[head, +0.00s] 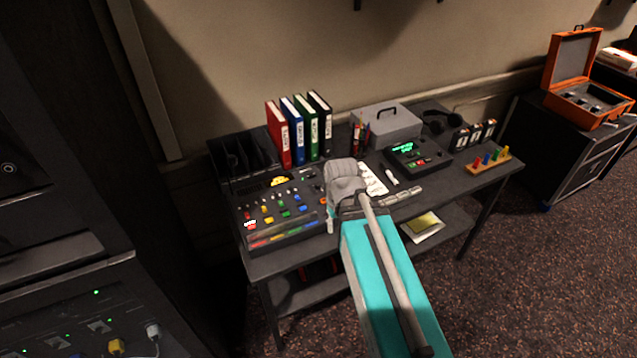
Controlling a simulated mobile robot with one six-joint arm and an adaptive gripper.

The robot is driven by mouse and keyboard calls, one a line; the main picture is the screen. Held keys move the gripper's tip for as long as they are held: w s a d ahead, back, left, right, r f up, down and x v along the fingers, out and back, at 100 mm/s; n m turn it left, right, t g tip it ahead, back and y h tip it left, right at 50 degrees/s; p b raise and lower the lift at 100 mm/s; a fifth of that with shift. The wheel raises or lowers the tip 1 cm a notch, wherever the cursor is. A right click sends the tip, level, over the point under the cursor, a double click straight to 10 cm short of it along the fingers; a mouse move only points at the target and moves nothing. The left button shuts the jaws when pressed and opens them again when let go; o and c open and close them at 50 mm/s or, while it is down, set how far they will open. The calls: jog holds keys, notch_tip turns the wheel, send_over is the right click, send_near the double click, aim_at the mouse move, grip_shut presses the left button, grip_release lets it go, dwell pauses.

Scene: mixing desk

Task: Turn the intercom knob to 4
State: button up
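A dark mixing console (280,215) with rows of small coloured knobs and a strip of coloured sliders stands on the left of the desk. A black box with a green display (405,155) and red and green buttons stands further right; I cannot tell whether it is the intercom. No intercom knob or number can be made out at this size. My gripper (331,222) points down by the console's right edge, below my grey wrist. My wrist and teal arm hide part of the desk there. The fingers are too small and covered to show if they are open.
Red, blue, green and black binders (300,132), a grey cash box (387,122) and headphones (440,121) line the back of the desk (480,190). A wooden peg board (489,162) sits at the right. A dark rack (60,200) stands close on the left.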

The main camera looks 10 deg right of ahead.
jog(key=shift+o, duration=0.5)
jog(key=w+r+n+p, duration=0.2)
jog(key=w+r+n, duration=0.1)
jog(key=w+n, duration=0.8)
jog(key=shift+w+a+p, duration=0.15)
jog(key=shift+w+p, duration=0.25)
jog(key=shift+w, duration=0.25)
notch_tip(320, 180, up, 3)
jog(key=n+p, duration=0.3)
jog(key=n, duration=1.1)
send_over(318, 184)
jog(key=shift+w, duration=0.1)
jog(key=shift+f, duration=0.2)
notch_tip(318, 184, down, 14)
jog(key=b, duration=1.4)
jog(key=shift+r, duration=0.2)
grip_shut()
